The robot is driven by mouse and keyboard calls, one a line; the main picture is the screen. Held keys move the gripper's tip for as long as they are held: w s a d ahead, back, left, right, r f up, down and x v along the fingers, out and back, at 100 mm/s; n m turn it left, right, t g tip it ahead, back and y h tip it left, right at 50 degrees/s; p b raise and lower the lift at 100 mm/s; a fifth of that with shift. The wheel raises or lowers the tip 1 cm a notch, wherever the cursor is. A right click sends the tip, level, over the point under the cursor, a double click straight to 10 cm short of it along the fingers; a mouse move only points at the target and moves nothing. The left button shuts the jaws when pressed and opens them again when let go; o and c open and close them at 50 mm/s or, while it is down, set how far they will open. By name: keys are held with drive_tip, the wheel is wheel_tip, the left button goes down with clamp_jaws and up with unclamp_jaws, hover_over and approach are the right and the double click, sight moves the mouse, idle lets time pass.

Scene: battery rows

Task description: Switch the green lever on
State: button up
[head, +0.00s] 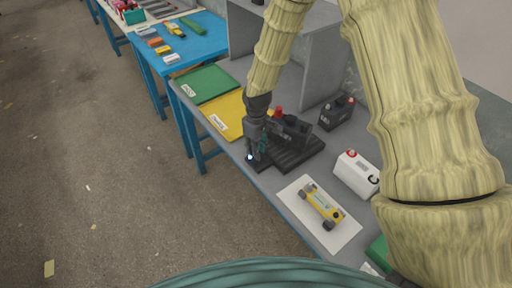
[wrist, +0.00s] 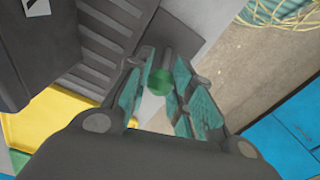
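The green lever's round knob (wrist: 160,82) shows in the wrist view between the fingertips of my gripper (wrist: 163,88). A dark stem shows just beyond the knob. The fingers stand apart with teal pads on either side of it; I cannot tell whether they touch it. In the head view my gripper (head: 256,150) points down at the left end of a black ribbed base (head: 298,158), and the green lever is hidden or too small to tell. Whether the lever is on or off cannot be told.
A black battery (head: 291,130) sits on the base, with a red part (head: 278,112) beside it. Another black battery (head: 336,112) and a white one (head: 357,173) stand nearby. A yellow mat (head: 224,113), green mat (head: 205,83) and toy-like yellow vehicle (head: 322,205) lie on the grey bench.

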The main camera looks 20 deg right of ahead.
clamp_jaws()
drive_tip(key=shift+w+a+g+p, duration=0.1)
drive_tip(key=shift+w+g+p, duration=0.15)
drive_tip(key=shift+g+p, duration=0.2)
drive_tip(key=shift+w+f+g+h, duration=0.25)
drive_tip(key=shift+g+h, duration=0.15)
drive_tip(key=shift+g, duration=0.15)
drive_tip(key=shift+s, duration=0.1)
drive_tip(key=o, duration=0.9)
unclamp_jaws()
drive_tip(key=r, duration=0.4)
drive_tip(key=w+r, duration=0.1)
drive_tip(key=r, duration=0.3)
drive_tip(key=w+r, duration=0.1)
drive_tip(key=r, duration=0.2)
drive_tip(key=shift+w+a+r, duration=0.15)
drive_tip(key=shift+a+r, duration=0.15)
drive_tip(key=shift+r, duration=0.1)
